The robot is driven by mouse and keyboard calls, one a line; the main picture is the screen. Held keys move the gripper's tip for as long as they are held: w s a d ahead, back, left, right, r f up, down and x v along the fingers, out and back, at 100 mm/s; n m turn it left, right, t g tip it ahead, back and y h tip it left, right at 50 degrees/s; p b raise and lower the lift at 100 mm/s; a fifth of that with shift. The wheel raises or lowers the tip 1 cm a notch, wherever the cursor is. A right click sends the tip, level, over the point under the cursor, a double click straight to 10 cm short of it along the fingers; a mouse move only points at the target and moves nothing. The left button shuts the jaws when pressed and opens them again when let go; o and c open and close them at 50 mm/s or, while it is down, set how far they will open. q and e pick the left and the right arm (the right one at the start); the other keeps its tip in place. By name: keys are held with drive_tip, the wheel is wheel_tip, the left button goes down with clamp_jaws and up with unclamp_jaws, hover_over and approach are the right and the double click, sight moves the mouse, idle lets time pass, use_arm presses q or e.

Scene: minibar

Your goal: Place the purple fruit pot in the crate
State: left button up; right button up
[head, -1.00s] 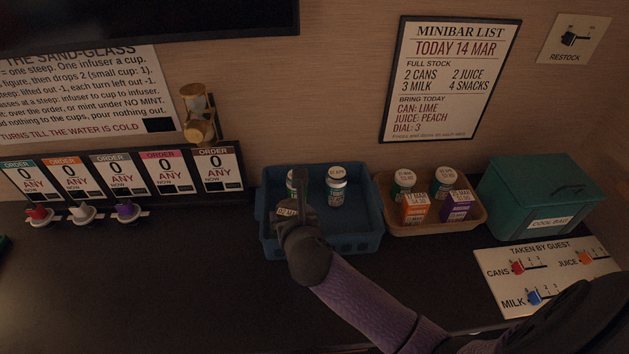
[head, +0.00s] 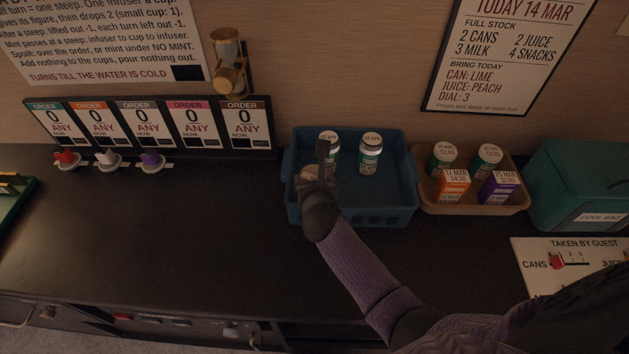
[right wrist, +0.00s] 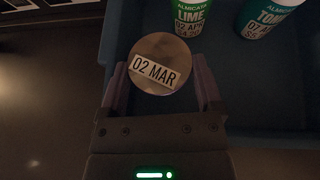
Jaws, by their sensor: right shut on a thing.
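My right gripper (head: 322,165) is shut on a round pot (head: 309,173) at the left part of the blue crate (head: 400,208). In the right wrist view the pot (right wrist: 160,52) shows a flat brownish lid with a label reading 02 MAR, between the two fingers. Its sides are hidden, so I cannot make out a purple colour or whether it touches the crate floor. A green-labelled lime can (right wrist: 192,18) stands just beyond it. A tonic can (head: 370,153) stands in the crate to the right. My left gripper is not in view.
A tan basket (head: 473,209) with cans and small cartons stands right of the crate. A teal cool bag (head: 570,190) is beyond it. Order cards (head: 145,122) line the wall at left. The crate's right side and the counter (head: 190,230) in front are clear.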

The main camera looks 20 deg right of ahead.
drive_tip(key=shift+f+b, duration=0.3)
drive_tip(key=shift+f, duration=0.25)
drive_tip(key=o, duration=1.1)
drive_tip(key=shift+r, duration=0.2)
drive_tip(key=shift+s+a+r+p, duration=0.15)
drive_tip(key=shift+s+r+p, duration=0.25)
drive_tip(key=shift+r+p, duration=0.2)
drive_tip(key=shift+s+a+r+p, duration=0.15)
drive_tip(key=shift+s+r+p, duration=0.25)
drive_tip(key=shift+r+p, duration=0.15)
drive_tip(key=p+v, duration=0.2)
drive_tip(key=v, duration=0.3)
drive_tip(key=p+v, duration=0.2)
drive_tip(key=v, duration=0.2)
drive_tip(key=shift+s+a, duration=0.1)
drive_tip(key=shift+s, duration=0.35)
drive_tip(key=shift+f, duration=0.1)
